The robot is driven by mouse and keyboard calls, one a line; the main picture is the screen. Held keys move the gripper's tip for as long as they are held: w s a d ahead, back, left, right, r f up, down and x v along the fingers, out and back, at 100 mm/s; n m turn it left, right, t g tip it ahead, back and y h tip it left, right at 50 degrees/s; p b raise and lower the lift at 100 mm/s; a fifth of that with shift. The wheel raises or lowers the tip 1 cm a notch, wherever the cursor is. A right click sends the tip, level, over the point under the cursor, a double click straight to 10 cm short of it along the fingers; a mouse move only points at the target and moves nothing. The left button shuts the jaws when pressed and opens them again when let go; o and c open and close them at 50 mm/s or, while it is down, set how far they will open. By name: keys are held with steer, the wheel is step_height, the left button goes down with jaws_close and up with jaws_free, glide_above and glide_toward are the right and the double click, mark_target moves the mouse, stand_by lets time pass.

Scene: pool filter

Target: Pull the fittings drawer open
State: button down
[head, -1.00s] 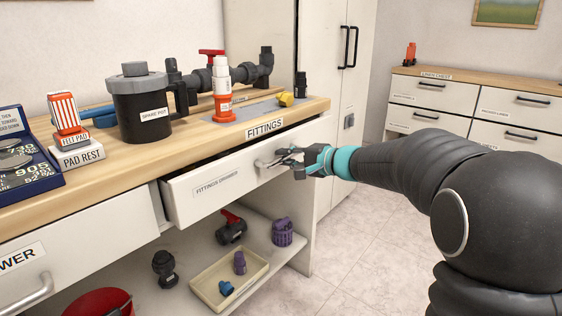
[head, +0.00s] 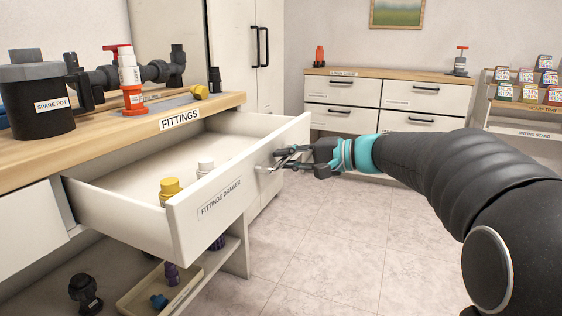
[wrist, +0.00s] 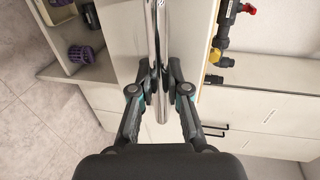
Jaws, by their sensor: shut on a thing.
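The fittings drawer (head: 222,197) is a white drawer below the wooden counter, labelled on its front, and it stands well out from the bench. Inside it I see a yellow-topped fitting (head: 171,187) and a white-topped fitting (head: 205,165) near the front panel. My gripper (head: 286,160) is shut on the drawer's metal handle, at the right part of the front. In the wrist view the shiny handle (wrist: 161,100) runs between the two fingers of my gripper (wrist: 160,92).
The counter holds a spare pot (head: 38,103) and a pipe assembly with a red-handled valve (head: 129,80). An open shelf below holds a tray (head: 150,292) with small fittings. A low cabinet (head: 342,95) stands at the back. The tiled floor on the right is clear.

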steer(key=shift+s+d, duration=0.25)
steer(key=shift+d, duration=0.2)
steer(key=c, duration=1.1)
jaws_free()
steer(key=shift+c, duration=0.2)
steer(key=shift+d, duration=0.15)
steer(key=v, duration=1.1)
steer(key=shift+d, duration=0.35)
steer(key=shift+s, duration=0.15)
